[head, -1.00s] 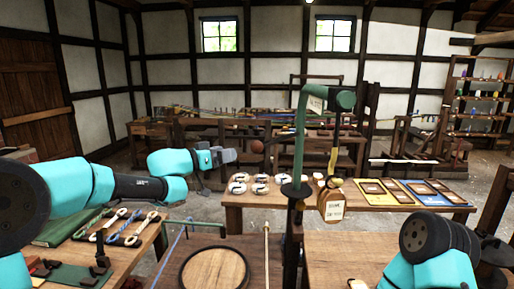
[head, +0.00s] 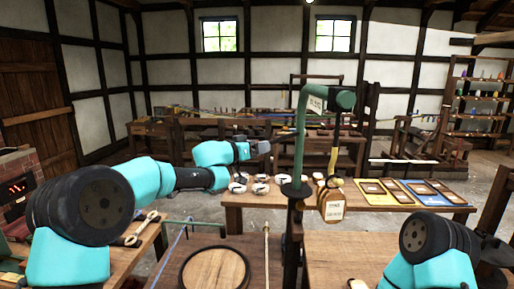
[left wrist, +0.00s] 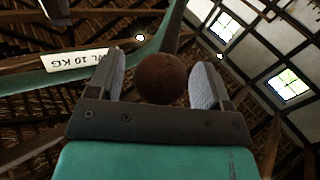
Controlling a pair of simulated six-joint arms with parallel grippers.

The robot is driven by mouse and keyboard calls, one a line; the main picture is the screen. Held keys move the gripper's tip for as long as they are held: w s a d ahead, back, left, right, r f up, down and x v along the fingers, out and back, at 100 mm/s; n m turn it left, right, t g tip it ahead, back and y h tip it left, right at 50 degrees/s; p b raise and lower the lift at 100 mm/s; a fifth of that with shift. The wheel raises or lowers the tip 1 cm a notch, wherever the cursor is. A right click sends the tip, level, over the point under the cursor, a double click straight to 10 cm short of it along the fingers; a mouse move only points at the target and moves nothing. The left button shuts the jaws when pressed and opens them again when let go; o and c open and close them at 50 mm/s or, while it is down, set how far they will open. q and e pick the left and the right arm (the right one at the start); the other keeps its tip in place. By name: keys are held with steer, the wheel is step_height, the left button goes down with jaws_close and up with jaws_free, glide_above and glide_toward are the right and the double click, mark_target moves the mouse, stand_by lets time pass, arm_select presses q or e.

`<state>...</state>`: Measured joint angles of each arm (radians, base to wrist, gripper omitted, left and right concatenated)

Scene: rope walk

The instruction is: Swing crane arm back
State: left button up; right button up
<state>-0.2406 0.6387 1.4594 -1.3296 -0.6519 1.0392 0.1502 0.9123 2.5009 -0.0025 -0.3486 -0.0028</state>
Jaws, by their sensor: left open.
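The green crane (head: 300,125) stands on a dark post at the middle of the head view, its arm bent over to the right. A thin rod runs left from the post. My left gripper (head: 265,147) is at the rod's left end and hides its tip. In the left wrist view a brown ball (left wrist: 162,78) shows between the open fingers of my left gripper (left wrist: 160,72), with gaps at both sides. The green crane arm (left wrist: 150,50) passes behind. My right gripper is out of view.
A round wooden disc (head: 215,270) lies in front, left of the post. Behind it is a table (head: 255,220) with several white coils and, at its right, yellow and blue boards (head: 385,192). My right arm fills the lower right corner.

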arm_select(q)
steer(key=c, duration=1.3)
steer(key=shift+o, duration=0.2)
steer(key=shift+s+d, duration=0.1)
